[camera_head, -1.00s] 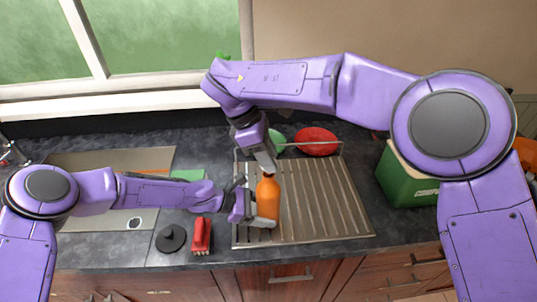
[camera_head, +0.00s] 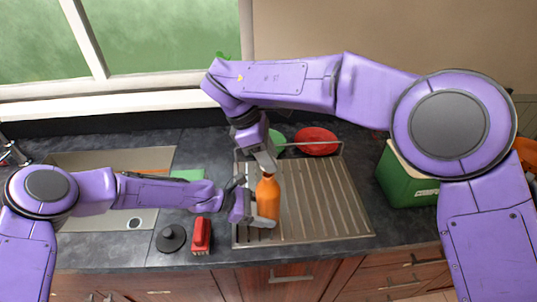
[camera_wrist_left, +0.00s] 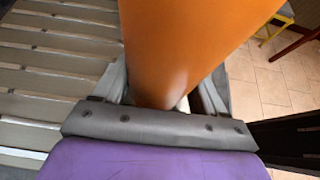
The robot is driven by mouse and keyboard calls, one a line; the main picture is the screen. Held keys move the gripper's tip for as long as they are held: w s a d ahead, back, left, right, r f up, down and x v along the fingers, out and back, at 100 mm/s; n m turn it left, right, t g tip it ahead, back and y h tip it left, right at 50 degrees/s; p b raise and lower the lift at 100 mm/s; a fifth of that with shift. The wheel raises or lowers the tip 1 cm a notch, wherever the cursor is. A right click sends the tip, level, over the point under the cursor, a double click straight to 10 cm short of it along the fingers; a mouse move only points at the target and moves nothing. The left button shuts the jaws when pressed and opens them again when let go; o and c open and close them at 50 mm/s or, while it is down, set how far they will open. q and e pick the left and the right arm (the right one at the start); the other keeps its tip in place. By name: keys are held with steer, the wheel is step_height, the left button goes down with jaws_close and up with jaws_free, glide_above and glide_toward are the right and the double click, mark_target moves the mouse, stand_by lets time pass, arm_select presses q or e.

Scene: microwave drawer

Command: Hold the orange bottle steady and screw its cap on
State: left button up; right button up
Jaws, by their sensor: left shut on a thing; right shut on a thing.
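The orange bottle (camera_head: 268,197) stands upright on the left part of the metal drying rack. My left gripper (camera_head: 262,221) is shut on its lower body. In the left wrist view the bottle (camera_wrist_left: 180,50) fills the middle, between the fingers of my left gripper (camera_wrist_left: 165,95). My right gripper (camera_head: 266,165) comes down from above and is shut at the bottle's top. The cap is hidden by the right fingers, so I cannot tell how it sits on the neck.
The slatted drying rack (camera_head: 325,205) lies under the bottle, with a red bowl (camera_head: 316,141) and a green dish (camera_head: 277,141) behind. A red brush (camera_head: 201,235) and a black sink plug (camera_head: 171,239) lie left. A green box (camera_head: 405,180) stands right.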

steer(key=shift+f, duration=1.95)
stand_by(3.6)
arm_select(q)
steer(key=c, duration=0.7)
steer(key=shift+c, duration=0.3)
arm_select(e)
steer(key=o, duration=1.1)
jaws_close()
steer(key=m+g, duration=0.1)
steer(key=m, duration=0.3)
steer(key=shift+y, duration=0.3)
steer(key=m+g, duration=0.1)
steer(key=m, duration=0.2)
steer(key=shift+g+y, duration=0.3)
steer(key=m+y, duration=0.1)
steer(key=m, duration=0.2)
steer(key=m+g+y, duration=0.1)
steer(key=m, duration=0.3)
steer(key=shift+c, duration=0.8)
jaws_free()
